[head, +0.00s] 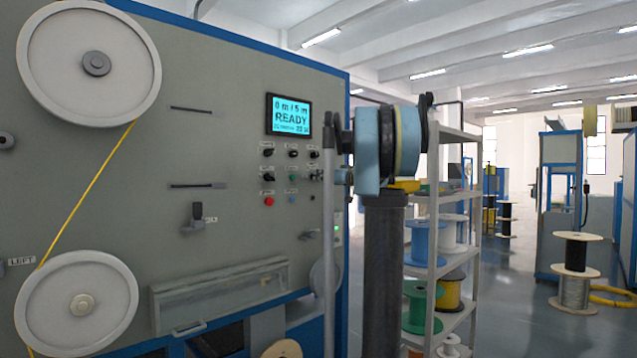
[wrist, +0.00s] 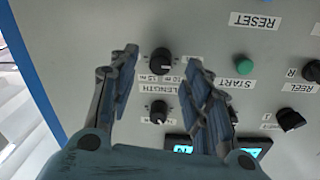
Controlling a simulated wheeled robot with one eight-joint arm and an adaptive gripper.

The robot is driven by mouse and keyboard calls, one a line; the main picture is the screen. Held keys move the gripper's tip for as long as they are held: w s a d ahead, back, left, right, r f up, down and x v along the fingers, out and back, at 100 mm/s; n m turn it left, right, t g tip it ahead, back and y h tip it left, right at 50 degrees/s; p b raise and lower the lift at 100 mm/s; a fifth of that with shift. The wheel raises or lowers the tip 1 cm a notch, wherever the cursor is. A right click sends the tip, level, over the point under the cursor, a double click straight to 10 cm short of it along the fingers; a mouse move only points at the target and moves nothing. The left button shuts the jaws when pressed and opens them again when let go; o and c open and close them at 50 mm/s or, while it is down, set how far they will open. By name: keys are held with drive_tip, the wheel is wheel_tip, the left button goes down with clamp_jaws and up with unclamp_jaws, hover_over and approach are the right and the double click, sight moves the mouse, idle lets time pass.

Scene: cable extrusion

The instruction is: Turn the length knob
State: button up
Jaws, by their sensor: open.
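The length knob (wrist: 161,61) is a black round knob on the grey panel, upside down in the wrist view, with a LENGTH label and metre marks around it. My gripper (wrist: 158,66) is open, with one finger on each side of this knob. The fingers look apart from it; how far their tips are from the panel is hard to tell. In the head view my gripper (head: 319,176) is at the right of the panel controls and partly covers the knob. The screen (head: 288,116) reads READY and 0 m / 5 m.
A second black knob (wrist: 158,111) sits close by, also between the fingers' lines. The green START button (wrist: 243,64) is beside the right finger. In the head view, a red button (head: 269,201) is lower left, and a shelf of spools (head: 437,270) stands right of the machine.

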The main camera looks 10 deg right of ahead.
drive_tip(key=v, duration=0.7)
drive_tip(key=shift+s+d, duration=0.25)
drive_tip(key=shift+f, duration=0.15)
